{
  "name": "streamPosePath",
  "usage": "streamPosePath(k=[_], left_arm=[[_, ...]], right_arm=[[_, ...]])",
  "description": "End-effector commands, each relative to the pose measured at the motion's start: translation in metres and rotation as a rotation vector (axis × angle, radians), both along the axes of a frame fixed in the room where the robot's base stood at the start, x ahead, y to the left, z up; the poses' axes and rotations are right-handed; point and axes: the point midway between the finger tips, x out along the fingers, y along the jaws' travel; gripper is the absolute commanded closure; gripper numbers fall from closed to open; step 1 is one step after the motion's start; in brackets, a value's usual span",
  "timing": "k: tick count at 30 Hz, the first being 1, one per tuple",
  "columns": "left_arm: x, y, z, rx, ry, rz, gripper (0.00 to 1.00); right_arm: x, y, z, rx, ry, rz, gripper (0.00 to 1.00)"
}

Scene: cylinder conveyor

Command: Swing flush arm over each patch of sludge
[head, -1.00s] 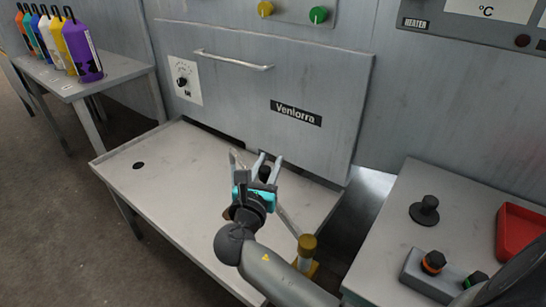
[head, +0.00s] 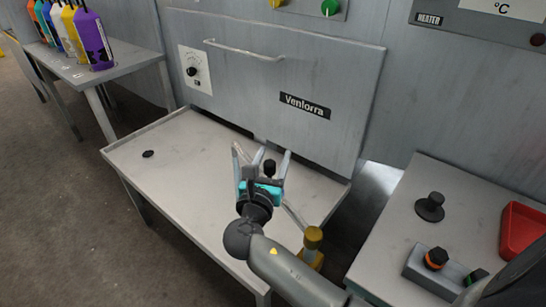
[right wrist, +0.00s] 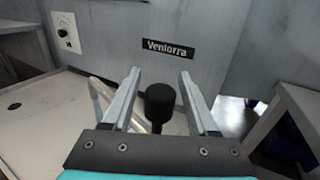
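The flush arm (head: 294,215) is a thin grey bar on a yellow pivot post (head: 312,240) at the front right of a grey metal tray table (head: 180,170). A black knob (head: 269,168) stands near the bar. My right gripper (head: 272,155) is open, with one finger on each side of the knob. The right wrist view shows the same knob (right wrist: 160,103) between the spread fingers, with gaps at both sides. My gripper hides part of the bar. I cannot make out a clear sludge patch; a round black spot (head: 148,154) lies on the tray's left. My left gripper is not in view.
A grey hatch labelled Venlorra (head: 305,106) stands behind the tray. At right, a side table (head: 395,235) holds a black knob (head: 430,207), a button box (head: 428,272) and a red tray (head: 521,230). Several coloured bottles (head: 95,40) stand at the far left.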

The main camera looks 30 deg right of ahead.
Motion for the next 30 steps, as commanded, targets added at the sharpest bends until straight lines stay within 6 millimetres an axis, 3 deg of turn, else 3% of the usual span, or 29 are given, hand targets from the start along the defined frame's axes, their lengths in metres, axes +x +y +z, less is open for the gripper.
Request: streamPosePath(k=[14,30], left_arm=[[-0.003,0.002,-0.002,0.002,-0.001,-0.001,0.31],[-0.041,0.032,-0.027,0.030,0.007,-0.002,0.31]], right_arm=[[-0.009,0.008,0.000,0.001,0.002,0.001,0.36],[-0.076,0.070,0.001,0.003,0.003,0.001,0.36]])
